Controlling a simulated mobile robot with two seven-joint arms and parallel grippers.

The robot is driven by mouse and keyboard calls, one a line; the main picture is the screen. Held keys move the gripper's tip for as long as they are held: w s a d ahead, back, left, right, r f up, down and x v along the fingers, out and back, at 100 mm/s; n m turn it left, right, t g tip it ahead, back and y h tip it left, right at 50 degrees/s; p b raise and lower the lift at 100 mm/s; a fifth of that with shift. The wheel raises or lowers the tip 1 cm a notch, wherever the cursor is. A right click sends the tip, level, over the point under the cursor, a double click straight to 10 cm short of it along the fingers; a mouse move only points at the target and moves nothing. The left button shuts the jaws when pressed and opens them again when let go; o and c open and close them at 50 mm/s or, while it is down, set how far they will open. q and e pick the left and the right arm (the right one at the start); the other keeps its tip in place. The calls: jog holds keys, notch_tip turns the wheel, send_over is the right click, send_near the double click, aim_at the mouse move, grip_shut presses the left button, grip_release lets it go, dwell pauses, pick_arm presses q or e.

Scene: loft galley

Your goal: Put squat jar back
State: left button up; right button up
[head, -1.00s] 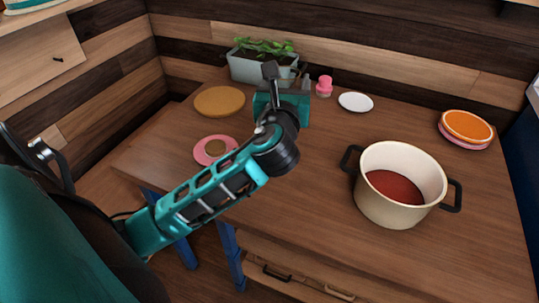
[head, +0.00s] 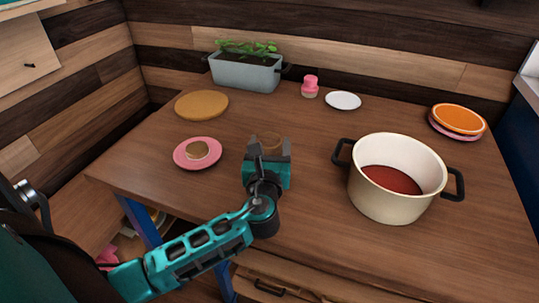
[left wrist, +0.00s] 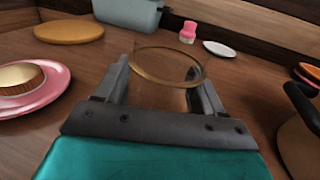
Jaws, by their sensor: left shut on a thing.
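A short, wide see-through glass jar with an amber-brown rim, which I take for the squat jar (head: 270,138), is between the fingers of my left gripper (head: 269,149). In the left wrist view the jar (left wrist: 160,96) shows clearly, with a grey finger on each side. The gripper is shut on it, and the jar looks upright. In the head view the gripper hides most of the jar. I cannot tell whether its base touches the table (head: 310,205). My right gripper is not in view.
A cream pot (head: 395,200) with red contents stands to the right. A pink plate (head: 182,160) holding a small cake lies left. Behind are a tan round board (head: 202,105), a planter (head: 245,75), a pink-topped bottle (head: 310,88), a white plate (head: 343,100) and stacked plates (head: 457,119).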

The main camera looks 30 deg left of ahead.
pick_arm(q)
jog(key=shift+f, duration=0.6)
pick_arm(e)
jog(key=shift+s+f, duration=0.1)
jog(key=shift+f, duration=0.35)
pick_arm(q)
jog(key=shift+f, duration=0.1)
jog(key=o, duration=1.3)
jog(key=p+v, duration=0.1)
jog(key=v, duration=1.1)
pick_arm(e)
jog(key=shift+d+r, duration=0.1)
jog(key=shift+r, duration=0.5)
